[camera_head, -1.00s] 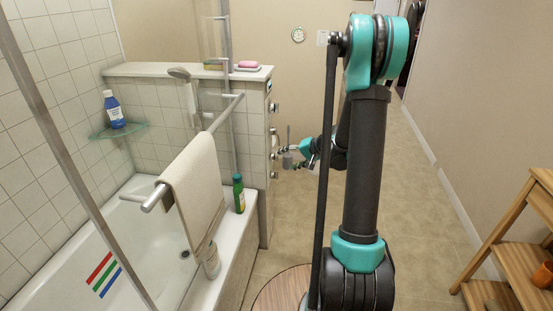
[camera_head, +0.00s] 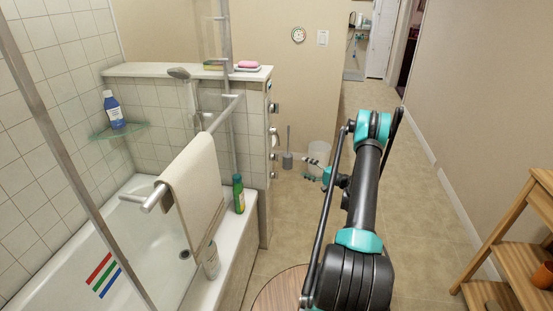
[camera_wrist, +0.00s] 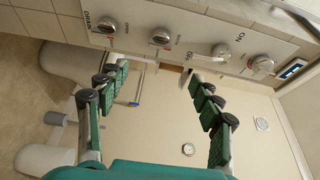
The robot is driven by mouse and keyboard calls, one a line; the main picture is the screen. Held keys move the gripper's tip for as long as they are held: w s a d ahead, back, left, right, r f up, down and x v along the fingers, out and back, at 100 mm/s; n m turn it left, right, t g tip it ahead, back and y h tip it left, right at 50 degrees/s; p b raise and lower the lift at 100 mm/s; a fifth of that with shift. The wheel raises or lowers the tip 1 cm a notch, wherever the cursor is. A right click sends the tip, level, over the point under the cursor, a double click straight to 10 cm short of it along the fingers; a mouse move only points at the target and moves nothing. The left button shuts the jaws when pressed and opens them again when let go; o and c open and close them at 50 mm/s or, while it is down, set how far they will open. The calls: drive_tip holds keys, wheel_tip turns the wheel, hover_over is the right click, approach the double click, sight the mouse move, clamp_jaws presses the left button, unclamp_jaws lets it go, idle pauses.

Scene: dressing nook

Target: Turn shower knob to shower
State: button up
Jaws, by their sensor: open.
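A pale control panel (camera_wrist: 185,18) with several round knobs spans the top of the wrist view. From left to right are a knob beside the word DRAIN (camera_wrist: 106,25), a second knob (camera_wrist: 160,38), a third knob (camera_wrist: 221,52) and a fourth knob (camera_wrist: 262,65). I cannot read which one is the shower knob. In the head view the knobs (camera_head: 274,108) stick out from the end of the tiled half wall. My gripper (camera_head: 311,169) is open and empty, right of the lower knobs and apart from them. Both fingers also show in the wrist view (camera_wrist: 158,80), below the panel.
A small dark display (camera_wrist: 292,69) is at the panel's right end. A toilet brush holder (camera_head: 288,160) and white bin (camera_head: 319,155) stand behind my gripper. The bathtub (camera_head: 140,235), a towel on a bar (camera_head: 190,190) and a green bottle (camera_head: 238,194) are left.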

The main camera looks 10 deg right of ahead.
sight(276, 157)
drive_tip(key=x, duration=1.7)
drive_tip(key=shift+w+a, duration=0.1)
drive_tip(key=shift+w, duration=0.1)
drive_tip(key=c, duration=1.2)
